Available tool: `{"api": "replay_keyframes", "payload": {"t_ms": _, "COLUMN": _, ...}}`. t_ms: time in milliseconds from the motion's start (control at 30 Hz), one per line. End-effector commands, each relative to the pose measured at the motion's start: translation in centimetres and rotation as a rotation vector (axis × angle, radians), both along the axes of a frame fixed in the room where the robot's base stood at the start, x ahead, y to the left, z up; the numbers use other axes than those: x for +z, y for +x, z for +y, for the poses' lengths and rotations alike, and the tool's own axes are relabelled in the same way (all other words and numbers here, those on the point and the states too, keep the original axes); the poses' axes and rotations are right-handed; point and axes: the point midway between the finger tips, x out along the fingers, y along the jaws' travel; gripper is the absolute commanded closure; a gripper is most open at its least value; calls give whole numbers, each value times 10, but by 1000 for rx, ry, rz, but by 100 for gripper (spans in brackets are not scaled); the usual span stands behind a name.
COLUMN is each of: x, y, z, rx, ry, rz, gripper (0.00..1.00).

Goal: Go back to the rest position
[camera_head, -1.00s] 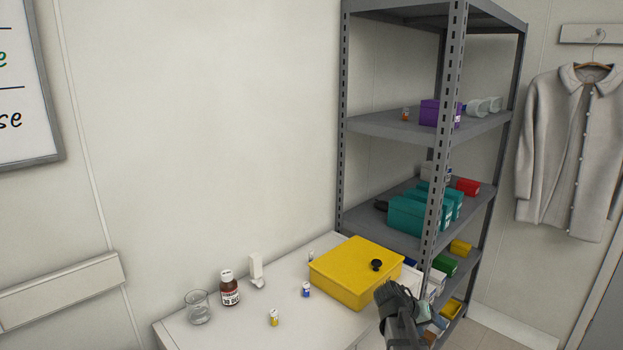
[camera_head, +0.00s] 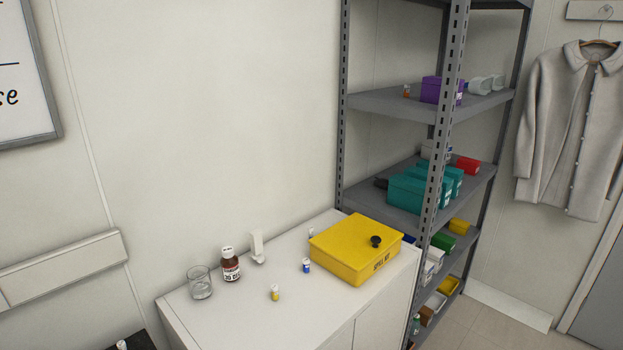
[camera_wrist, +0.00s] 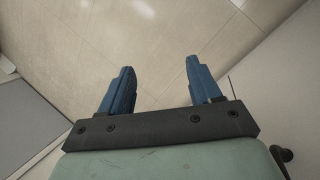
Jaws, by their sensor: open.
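My gripper (camera_wrist: 160,80) shows in the wrist view, its two blue fingers spread apart with nothing between them. It points at bare floor (camera_wrist: 155,30). My gripper is out of sight in the head view. The white cabinet (camera_head: 330,312) in the head view carries a yellow box (camera_head: 345,245) with a black knob, a brown bottle (camera_head: 230,266), a clear glass (camera_head: 200,284) and small vials, one with a yellow label (camera_head: 275,293) and one with a blue label (camera_head: 306,265).
A grey shelf rack (camera_head: 385,102) with teal boxes (camera_head: 408,192) and a purple box (camera_head: 430,90) stands right of the cabinet. A coat (camera_head: 575,120) hangs at the far right. A dark surface with a vial shows at bottom left (camera_head: 125,342). Floor is clear on the right.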

Motion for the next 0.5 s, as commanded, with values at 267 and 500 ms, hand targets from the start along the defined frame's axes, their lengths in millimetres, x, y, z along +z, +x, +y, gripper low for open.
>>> {"api": "replay_keyframes", "payload": {"t_ms": 267, "x": -49, "y": -89, "z": 28, "rx": -18, "ry": 123, "rz": 143, "gripper": 37}}
{"api": "replay_keyframes", "payload": {"t_ms": 500, "x": -76, "y": -161, "z": 50, "rx": -48, "ry": 219, "rz": 251, "gripper": 37}}
